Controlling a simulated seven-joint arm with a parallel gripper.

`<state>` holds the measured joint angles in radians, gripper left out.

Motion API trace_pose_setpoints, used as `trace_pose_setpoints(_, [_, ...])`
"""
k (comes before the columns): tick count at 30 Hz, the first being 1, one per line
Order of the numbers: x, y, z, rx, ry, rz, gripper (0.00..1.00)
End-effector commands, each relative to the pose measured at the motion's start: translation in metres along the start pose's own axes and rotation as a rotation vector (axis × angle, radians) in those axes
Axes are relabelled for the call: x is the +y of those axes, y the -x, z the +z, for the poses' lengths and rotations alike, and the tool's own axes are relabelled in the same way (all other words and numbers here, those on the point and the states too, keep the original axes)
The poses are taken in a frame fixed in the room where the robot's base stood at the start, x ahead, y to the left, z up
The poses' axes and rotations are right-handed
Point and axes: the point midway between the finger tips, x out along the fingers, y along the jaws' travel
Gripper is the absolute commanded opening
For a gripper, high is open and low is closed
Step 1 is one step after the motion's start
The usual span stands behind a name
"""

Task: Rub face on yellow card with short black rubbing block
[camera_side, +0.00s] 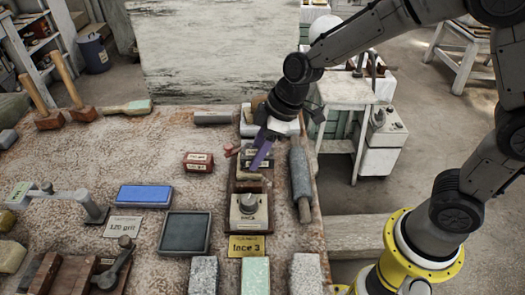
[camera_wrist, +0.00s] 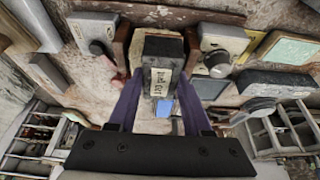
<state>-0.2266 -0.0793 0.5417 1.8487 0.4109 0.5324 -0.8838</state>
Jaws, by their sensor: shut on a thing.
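The yellow card (camera_side: 247,246) reads "face 3" and lies in front of a wooden holder. In that holder sits a cream block with a grey rounded knob (camera_side: 249,203); it also shows in the wrist view (camera_wrist: 218,62). My gripper (camera_side: 258,160) has purple fingers and is over the far end of the holder. In the wrist view its fingers (camera_wrist: 160,95) stand on both sides of a short black block (camera_wrist: 162,48) with a cream label, and are shut on it. I cannot tell whether this block is lifted clear of the holder.
A red labelled block (camera_side: 198,162), a blue slab (camera_side: 145,195) and a dark slab (camera_side: 185,232) lie left of the holder. A grey cylinder with a wooden handle (camera_side: 300,180) lies close on its right. Pale slabs line the front edge.

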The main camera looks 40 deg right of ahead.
Motion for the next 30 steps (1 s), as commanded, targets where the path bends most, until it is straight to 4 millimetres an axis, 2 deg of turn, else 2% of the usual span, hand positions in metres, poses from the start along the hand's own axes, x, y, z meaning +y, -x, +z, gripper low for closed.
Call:
trace_pose_setpoints(18, [0.0, -0.012, -0.027, 0.001, 0.0, 0.0, 0.0])
trace_pose_setpoints(30, [0.0, -0.01, -0.024, 0.0, -0.001, 0.0, 0.0])
